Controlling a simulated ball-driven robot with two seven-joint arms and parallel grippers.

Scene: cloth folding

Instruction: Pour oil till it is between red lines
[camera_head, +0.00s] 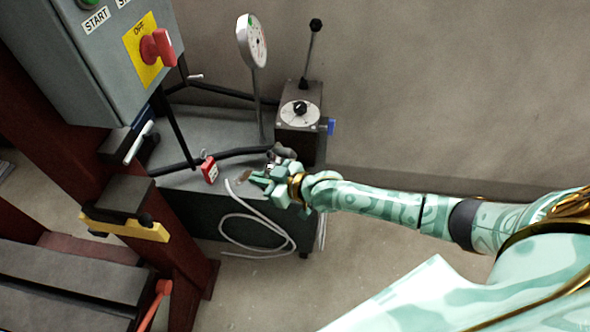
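My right gripper (258,181) reaches in from the right, over the front edge of a dark tank-like box (200,214) with a grey top. Its fingers are small and partly overlap each other, so I cannot tell whether they are open or shut. A small brownish piece (243,177) shows just beyond the fingertips; I cannot tell what it is or whether it is touched. I make out no oil container, oil level or red lines. My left gripper is not in view.
A red padlock-like tag (210,170) hangs left of the gripper. A clear hose (226,225) loops down the box's front. A round gauge (252,42) and a lever block (299,113) stand behind. A control box (95,70) and a red frame (180,255) occupy the left. Floor at right is clear.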

